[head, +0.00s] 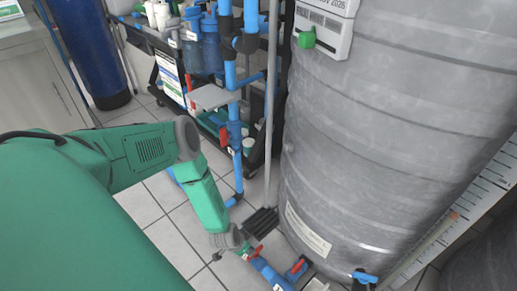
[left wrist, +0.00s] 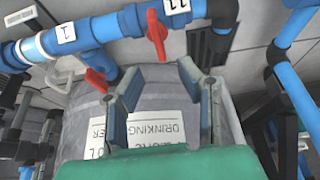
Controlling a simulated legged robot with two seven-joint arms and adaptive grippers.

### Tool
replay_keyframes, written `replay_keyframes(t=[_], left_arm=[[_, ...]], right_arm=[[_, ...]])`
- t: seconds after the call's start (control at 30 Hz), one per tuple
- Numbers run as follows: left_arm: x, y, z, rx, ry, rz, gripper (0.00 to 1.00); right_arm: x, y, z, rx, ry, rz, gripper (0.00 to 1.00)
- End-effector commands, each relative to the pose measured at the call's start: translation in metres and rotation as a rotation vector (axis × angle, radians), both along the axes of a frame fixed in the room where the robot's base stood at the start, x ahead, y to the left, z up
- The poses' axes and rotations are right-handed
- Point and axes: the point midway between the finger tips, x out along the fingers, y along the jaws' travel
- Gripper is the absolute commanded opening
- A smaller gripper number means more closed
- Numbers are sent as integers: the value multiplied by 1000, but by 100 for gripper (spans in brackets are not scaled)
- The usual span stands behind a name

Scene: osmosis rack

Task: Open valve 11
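In the left wrist view, a red valve handle (left wrist: 156,35) stands on a blue pipe (left wrist: 120,22) beside a label reading 11 (left wrist: 176,6). In the head view, a red handle (head: 255,252), likely the same one, is just right of my left gripper (head: 242,248). In the wrist view my left gripper (left wrist: 160,82) is open, its two fingers spread with nothing between them. The handle of valve 11 lies beyond the fingertips, apart from them and near the middle of the gap. My right gripper is not in view.
A second red handle (left wrist: 96,80) is near the left finger, by a label reading 1 (left wrist: 66,33). A large grey tank (head: 400,130) stands to the right. Vertical blue pipes (head: 233,130) and a grey pole (head: 271,100) rise beside my arm. A dark floor grate (head: 262,222) lies nearby.

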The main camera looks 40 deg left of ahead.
Motion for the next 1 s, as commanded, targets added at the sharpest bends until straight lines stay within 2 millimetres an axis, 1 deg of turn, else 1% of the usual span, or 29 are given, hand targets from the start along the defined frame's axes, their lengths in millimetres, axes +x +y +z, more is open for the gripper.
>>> replay_keyframes(t=[0.03,0.1,0.3,0.4,0.5,0.6,0.9,0.93,0.97,1.0], left_arm=[[4,-1,-17,1,0,0,32],[10,-2,-31,2,0,1,32],[26,-3,-69,0,-1,1,32],[31,-4,-82,-1,0,1,32],[35,-4,-89,-2,0,0,32],[38,-4,-93,-1,0,1,32],[39,-4,-93,-1,0,1,32],[38,-4,-93,-1,0,1,25],[38,-4,-93,-1,0,1,14],[38,-4,-93,-2,0,0,0]], right_arm=[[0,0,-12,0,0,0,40],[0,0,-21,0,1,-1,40],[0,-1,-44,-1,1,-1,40],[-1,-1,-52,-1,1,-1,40],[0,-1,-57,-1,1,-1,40],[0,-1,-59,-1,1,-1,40],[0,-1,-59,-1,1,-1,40],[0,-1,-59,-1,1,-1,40],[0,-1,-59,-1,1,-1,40],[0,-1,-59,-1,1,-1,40]])
